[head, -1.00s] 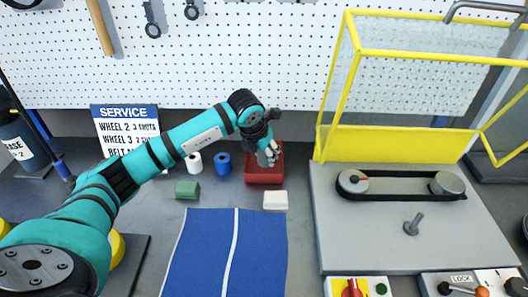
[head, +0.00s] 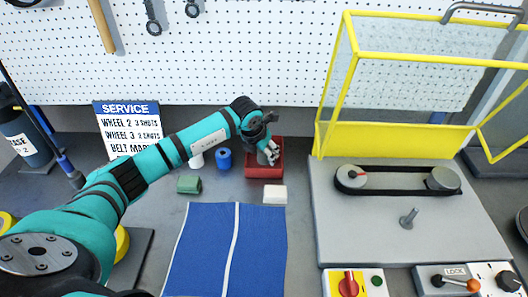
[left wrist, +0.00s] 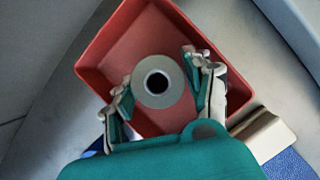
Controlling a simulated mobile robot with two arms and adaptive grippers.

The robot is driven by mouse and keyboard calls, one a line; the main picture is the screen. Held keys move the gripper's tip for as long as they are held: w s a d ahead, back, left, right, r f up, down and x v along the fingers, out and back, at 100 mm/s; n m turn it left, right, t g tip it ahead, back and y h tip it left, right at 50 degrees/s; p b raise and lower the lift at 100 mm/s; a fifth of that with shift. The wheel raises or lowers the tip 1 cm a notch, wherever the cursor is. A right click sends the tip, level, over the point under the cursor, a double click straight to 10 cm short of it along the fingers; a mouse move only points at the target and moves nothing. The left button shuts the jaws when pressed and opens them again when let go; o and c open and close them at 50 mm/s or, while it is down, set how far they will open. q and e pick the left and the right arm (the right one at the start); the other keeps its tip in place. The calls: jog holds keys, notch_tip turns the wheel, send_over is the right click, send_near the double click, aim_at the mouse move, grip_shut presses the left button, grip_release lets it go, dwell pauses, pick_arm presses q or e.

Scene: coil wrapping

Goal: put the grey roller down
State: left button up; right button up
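The grey roller (head: 262,158) stands upright in the red tray (head: 265,173). In the left wrist view the roller (left wrist: 158,98) shows end-on as a pale ring with a dark hole, inside the red tray (left wrist: 105,50). My left gripper (head: 270,153) is at the tray, its fingers on either side of the roller. In the left wrist view the left gripper (left wrist: 162,82) looks open, with a gap at the right finger. The left finger is close to the roller; contact is unclear. My right gripper is not in view.
A white block (head: 275,194) lies in front of the tray. A green block (head: 189,184), a blue spool (head: 224,160) and a white spool (head: 196,160) stand to its left. A blue mat (head: 205,250) lies in front. The yellow-framed belt machine (head: 400,200) is on the right.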

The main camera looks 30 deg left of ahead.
pick_arm(q)
jog(key=shift+o, duration=0.8)
jog(key=b+v, duration=0.3)
jog(key=v, duration=0.9)
jog(key=shift+a+r, duration=0.1)
